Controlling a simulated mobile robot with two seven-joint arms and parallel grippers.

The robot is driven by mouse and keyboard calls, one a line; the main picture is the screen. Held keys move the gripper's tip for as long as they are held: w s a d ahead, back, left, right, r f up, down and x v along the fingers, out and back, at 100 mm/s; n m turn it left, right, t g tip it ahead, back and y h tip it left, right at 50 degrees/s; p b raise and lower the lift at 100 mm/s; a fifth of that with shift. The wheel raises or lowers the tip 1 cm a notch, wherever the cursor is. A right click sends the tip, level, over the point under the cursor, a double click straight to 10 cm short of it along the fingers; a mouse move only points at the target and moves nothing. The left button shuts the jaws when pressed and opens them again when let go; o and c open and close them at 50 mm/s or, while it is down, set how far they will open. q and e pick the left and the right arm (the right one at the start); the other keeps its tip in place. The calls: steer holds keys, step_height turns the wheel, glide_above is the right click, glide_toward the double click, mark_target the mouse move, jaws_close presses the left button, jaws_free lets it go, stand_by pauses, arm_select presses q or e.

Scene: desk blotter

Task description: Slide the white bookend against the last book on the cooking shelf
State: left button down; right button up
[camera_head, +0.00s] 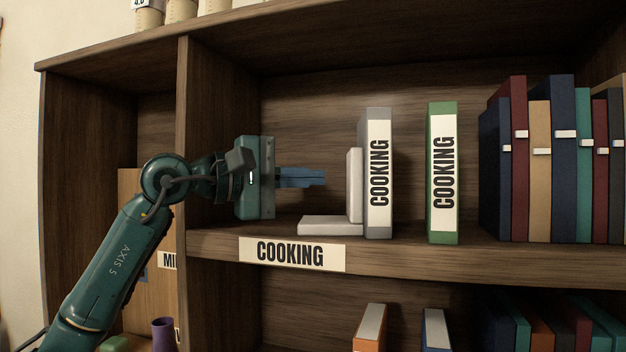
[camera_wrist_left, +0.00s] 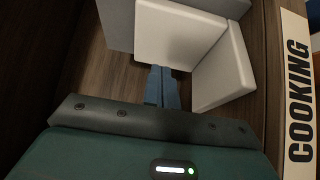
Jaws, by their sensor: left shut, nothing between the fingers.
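The white bookend (camera_head: 354,186) stands on the cooking shelf (camera_head: 410,257), its flat base (camera_head: 331,225) reaching left. Its upright plate is beside the grey cooking book (camera_head: 378,172) and appears to touch it. The green cooking book (camera_head: 442,172) stands farther right, with a gap between the two books. My left gripper (camera_head: 322,177) is left of the upright plate and above the base, blue fingers shut and empty, pointing right. In the left wrist view the fingers (camera_wrist_left: 162,88) point at the white bookend (camera_wrist_left: 180,37); whether they touch it is unclear. My right gripper is not in view.
A row of several dark and tan books (camera_head: 540,170) stands right of the green book. A wooden divider (camera_head: 184,150) is left of my gripper. A COOKING label (camera_head: 291,253) is on the shelf edge. More books (camera_head: 370,330) stand on the shelf below.

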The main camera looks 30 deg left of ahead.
arm_select(q)
steer(key=shift+s+a+f+b, duration=0.15)
steer(key=shift+s+a+b, duration=0.2)
steer(key=shift+a, duration=0.2)
steer(key=shift+s+a+f+b, duration=0.2)
steer(key=shift+s+a, duration=0.15)
steer(key=shift+a, duration=0.15)
steer(key=b+v, duration=0.2)
steer(key=v, duration=0.6)
steer(key=shift+s+d+r, duration=0.15)
steer(key=shift+d+r, duration=0.15)
steer(key=shift+r, duration=0.05)
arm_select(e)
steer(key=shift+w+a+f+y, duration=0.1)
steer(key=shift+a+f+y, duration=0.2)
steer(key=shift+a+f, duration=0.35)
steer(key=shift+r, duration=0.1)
